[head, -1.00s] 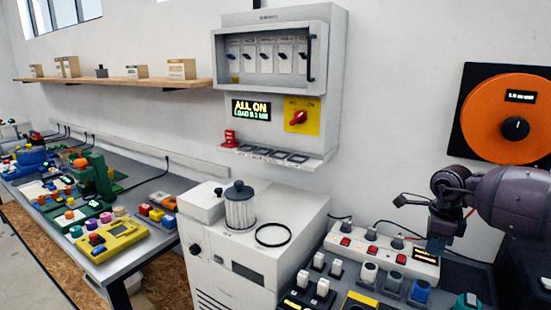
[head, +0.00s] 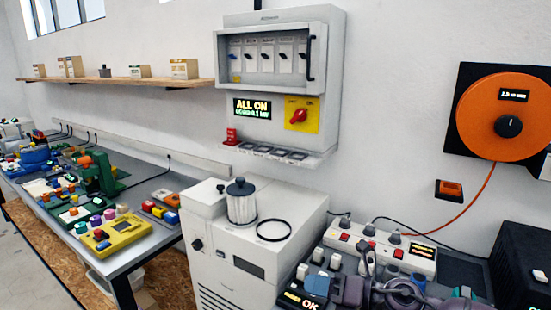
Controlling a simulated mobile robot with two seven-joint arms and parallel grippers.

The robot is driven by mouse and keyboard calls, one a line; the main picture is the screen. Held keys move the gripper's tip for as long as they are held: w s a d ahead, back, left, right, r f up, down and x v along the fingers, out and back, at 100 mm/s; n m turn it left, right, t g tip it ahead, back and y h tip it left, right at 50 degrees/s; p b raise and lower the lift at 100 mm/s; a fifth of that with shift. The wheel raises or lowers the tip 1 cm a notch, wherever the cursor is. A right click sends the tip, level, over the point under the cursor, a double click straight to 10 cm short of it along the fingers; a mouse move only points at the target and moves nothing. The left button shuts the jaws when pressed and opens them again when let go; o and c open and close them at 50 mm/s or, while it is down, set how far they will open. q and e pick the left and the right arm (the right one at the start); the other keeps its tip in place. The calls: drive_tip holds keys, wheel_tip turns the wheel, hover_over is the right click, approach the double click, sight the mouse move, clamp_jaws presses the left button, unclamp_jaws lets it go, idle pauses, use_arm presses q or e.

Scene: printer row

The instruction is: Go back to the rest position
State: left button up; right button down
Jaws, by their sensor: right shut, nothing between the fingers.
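My right gripper (head: 317,286) is low at the bottom of the head view, over the near part of the workbench on the right. Its fingers are shut with nothing between them. The dark arm links run to its right along the bottom edge. It appears in front of the small switches and connectors on that bench, and hides some of them. I cannot tell whether it touches any. My left gripper is not in view.
A white power strip (head: 378,248) lies behind the gripper. An orange reel (head: 497,118) hangs on the wall, its cable passing an orange switch (head: 450,190). A white machine (head: 250,262) with a filter canister (head: 241,205) stands left. A wall cabinet (head: 275,70) reads ALL ON.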

drive_tip(key=s+d+f+m+t+h, duration=0.25)
drive_tip(key=d+m+t+h, duration=0.4)
drive_tip(key=m, duration=0.75)
drive_tip(key=s+d+f+m+t+h, duration=0.3)
drive_tip(key=d+m+h, duration=0.5)
drive_tip(key=m, duration=0.7)
drive_tip(key=s+d+f+m+g+h, duration=0.1)
drive_tip(key=s+d+f+m+g, duration=0.2)
drive_tip(key=s, duration=0.5)
drive_tip(key=s+f+m+g+h, duration=0.1)
drive_tip(key=s+f+m+g, duration=0.3)
drive_tip(key=s, duration=0.4)
drive_tip(key=s+d+f+m+g+h, duration=0.1)
drive_tip(key=s+d+f+m+g, duration=0.15)
drive_tip(key=s+g, duration=0.4)
drive_tip(key=w+f+t+y, duration=0.1)
drive_tip(key=w+f+t, duration=0.5)
drive_tip(key=f+t, duration=0.3)
drive_tip(key=shift+w+a+f, duration=0.25)
drive_tip(key=shift+f, duration=0.1)
